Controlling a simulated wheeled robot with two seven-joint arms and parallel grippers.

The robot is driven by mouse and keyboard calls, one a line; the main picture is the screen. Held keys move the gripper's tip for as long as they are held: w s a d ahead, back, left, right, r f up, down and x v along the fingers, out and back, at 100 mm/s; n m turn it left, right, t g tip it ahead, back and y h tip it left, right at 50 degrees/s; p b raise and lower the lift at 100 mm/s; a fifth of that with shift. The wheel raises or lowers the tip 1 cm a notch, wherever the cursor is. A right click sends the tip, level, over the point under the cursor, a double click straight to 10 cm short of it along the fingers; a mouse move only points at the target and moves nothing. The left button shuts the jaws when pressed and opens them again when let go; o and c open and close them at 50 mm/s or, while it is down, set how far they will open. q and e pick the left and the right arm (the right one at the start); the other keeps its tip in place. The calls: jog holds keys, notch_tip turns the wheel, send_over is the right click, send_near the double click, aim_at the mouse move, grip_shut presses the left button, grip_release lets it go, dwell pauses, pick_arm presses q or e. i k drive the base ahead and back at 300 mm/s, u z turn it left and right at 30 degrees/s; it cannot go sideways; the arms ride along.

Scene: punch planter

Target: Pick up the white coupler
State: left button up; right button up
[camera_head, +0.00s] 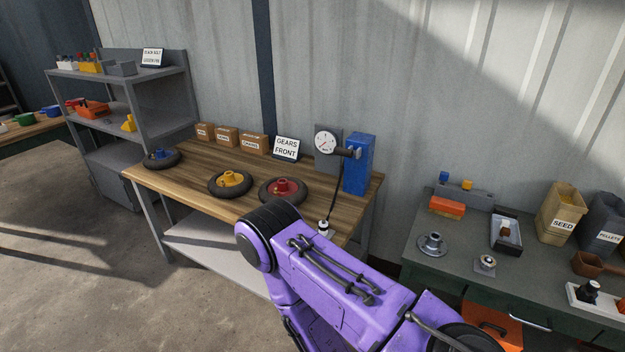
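A small white piece (324,227), which looks like the white coupler, is at the lower end of a thin black hose (333,203). The hose comes down from beside the round gauge (326,143) and blue box (359,164) at the back right of the wooden table. The piece is by the table's front edge, just behind my purple arm, which may hide its lower part. I cannot tell whether it hangs or rests on something. The purple arm enters from the lower right, but its gripper is out of sight. My other gripper is not in view either.
Wheels with blue (160,154), yellow (231,180) and red (284,188) hubs lie on the wooden table (200,188). A "GEARS FRONT" sign (286,147) stands behind. A dark bench (455,254) on the right holds a seed bag (560,213) and small parts. A grey shelf (150,100) stands left.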

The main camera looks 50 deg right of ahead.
aim_at(323, 225)
jog(key=z, duration=0.1)
jog(key=i, duration=1.15)
jog(key=z, duration=0.8)
jog(key=i, duration=0.8)
jog(key=z, duration=0.9)
